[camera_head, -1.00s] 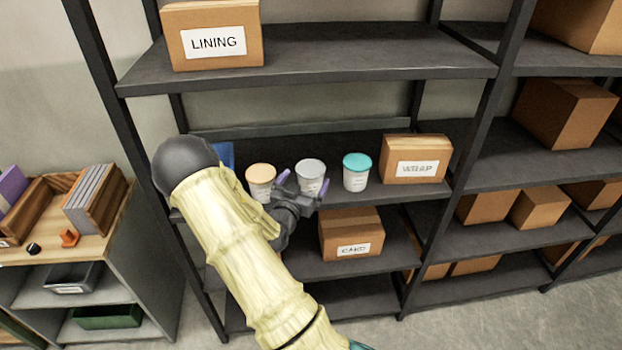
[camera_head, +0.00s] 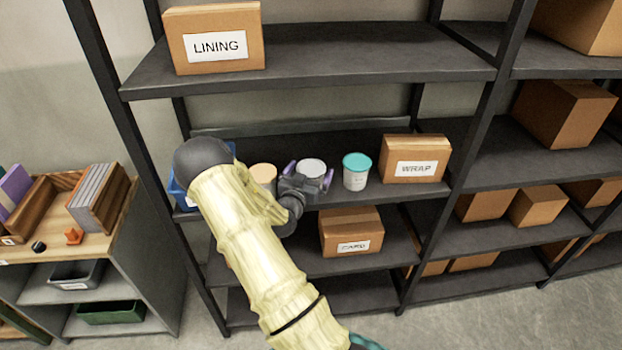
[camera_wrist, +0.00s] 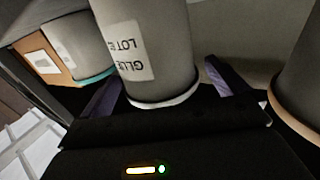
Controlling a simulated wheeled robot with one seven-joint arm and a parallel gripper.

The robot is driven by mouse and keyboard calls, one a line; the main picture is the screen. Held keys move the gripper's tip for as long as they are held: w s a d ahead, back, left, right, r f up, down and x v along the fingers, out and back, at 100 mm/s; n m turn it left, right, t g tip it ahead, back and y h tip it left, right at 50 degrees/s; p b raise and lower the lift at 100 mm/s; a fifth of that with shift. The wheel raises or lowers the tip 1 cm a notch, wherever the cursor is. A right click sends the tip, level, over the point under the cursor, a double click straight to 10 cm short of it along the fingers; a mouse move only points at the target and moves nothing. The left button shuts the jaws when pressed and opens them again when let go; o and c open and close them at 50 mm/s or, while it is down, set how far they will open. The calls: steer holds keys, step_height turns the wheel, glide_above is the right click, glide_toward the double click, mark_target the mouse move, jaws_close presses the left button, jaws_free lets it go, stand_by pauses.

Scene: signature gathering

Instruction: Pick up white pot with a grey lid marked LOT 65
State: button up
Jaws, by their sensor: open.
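The white pot with a grey lid (camera_head: 312,166) stands on the middle shelf, between two other pots. In the wrist view the pot (camera_wrist: 165,80) appears upside down, with a label reading GLUE and LOT; the number after it is not clearly readable. My gripper (camera_head: 308,174) is open in front of this pot and hides its lower part in the head view. In the wrist view my purple fingers (camera_wrist: 163,92) are apart, one on either side of the pot, with gaps showing.
A teal-lidded pot (camera_head: 356,172) stands close on the right, and an orange-lidded pot (camera_head: 263,174) close on the left, partly behind my arm. The WRAP box (camera_head: 415,158) is farther right. A blue bin (camera_head: 178,188) is at the shelf's left end. Another shelf (camera_head: 330,68) is above.

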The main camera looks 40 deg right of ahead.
steer(key=shift+c, duration=0.5)
steer(key=c, duration=1.1)
steer(key=shift+r, duration=0.15)
step_height(320, 180, up, 10)
steer(key=shift+f+b, duration=0.1)
steer(key=shift+b, duration=0.95)
